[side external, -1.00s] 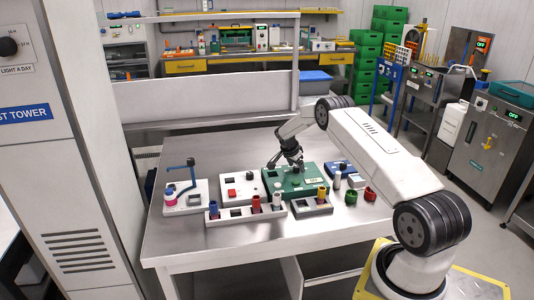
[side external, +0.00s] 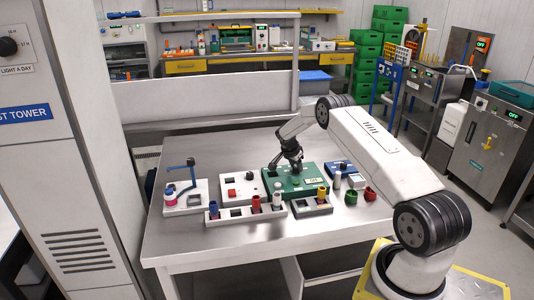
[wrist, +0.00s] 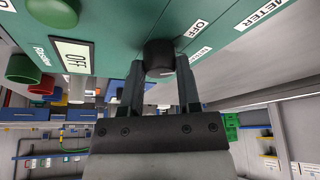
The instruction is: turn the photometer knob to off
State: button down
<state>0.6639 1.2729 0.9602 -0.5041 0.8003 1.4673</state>
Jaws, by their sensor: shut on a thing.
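The photometer is a green box (side external: 273,184) on the steel table in the side view. My gripper (side external: 297,171) points down over its top, and the knob is hidden there. In the wrist view the green panel (wrist: 110,22) fills the top. Its black round knob (wrist: 159,55) sits between the two dark fingers of my gripper (wrist: 160,72), which are shut on it. A printed OFF label (wrist: 196,29) is just right of the knob. A pale display (wrist: 74,56) is left of it and seems to read OFF.
The table's front left is clear.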

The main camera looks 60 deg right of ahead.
jog(key=n+t, duration=0.1)
jog(key=n, duration=0.3)
jog(key=shift+t, duration=0.3)
jog(key=shift+s+n+t, duration=0.1)
jog(key=shift+n+t, duration=0.4)
jog(key=shift+n, duration=0.9)
jog(key=shift+c, duration=1.6)
grip_release()
jog(key=shift+r, duration=0.15)
jog(key=v, duration=0.7)
jog(key=shift+r, duration=0.25)
jog(key=shift+s+a, duration=0.1)
jog(key=shift+r, duration=0.15)
